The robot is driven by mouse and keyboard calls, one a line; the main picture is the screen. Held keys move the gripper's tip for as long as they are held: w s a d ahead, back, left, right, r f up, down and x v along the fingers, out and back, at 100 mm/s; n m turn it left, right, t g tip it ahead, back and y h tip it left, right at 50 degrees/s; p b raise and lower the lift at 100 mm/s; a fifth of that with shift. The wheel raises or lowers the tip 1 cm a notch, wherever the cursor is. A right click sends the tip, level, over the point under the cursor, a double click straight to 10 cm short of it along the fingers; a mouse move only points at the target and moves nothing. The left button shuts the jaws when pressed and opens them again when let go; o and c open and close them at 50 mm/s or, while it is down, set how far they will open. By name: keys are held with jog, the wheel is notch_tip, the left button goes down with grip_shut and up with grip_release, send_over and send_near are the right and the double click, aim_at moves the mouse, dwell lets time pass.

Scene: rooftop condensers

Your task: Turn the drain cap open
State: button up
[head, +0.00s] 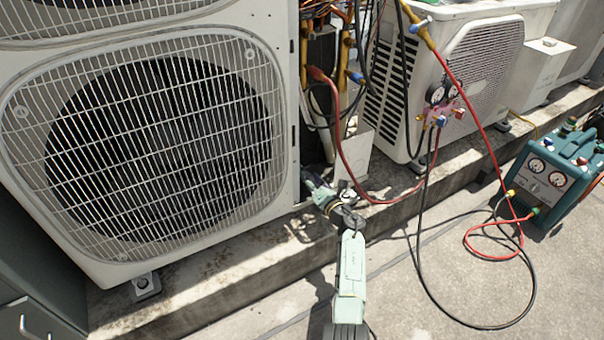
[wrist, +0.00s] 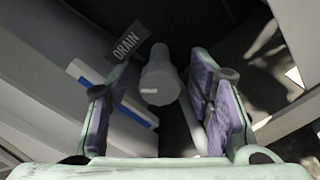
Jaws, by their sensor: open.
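The drain cap (wrist: 160,82) is a grey round knob with a small white mark on its lower face. In the wrist view it sits ahead of my gripper (wrist: 163,105), between the two purple-padded fingers, with gaps on both sides. The fingers are open. A dark plate (wrist: 127,40) marked DRAIN is next to the cap at its upper left. In the head view my gripper (head: 312,182) is low by the right corner of the large condenser (head: 285,120). The cap cannot be made out there.
A pipe (wrist: 194,128) runs down from beside the cap, near the right finger. Red hose (head: 345,165) and black hoses hang from the gauge manifold (head: 440,108) to the right of my arm. A teal recovery machine (head: 545,180) stands on the right. The concrete ledge (head: 215,275) lies below the condenser.

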jog(key=shift+w+a, duration=0.1)
jog(key=shift+w, duration=0.1)
jog(key=shift+c, duration=0.5)
grip_shut()
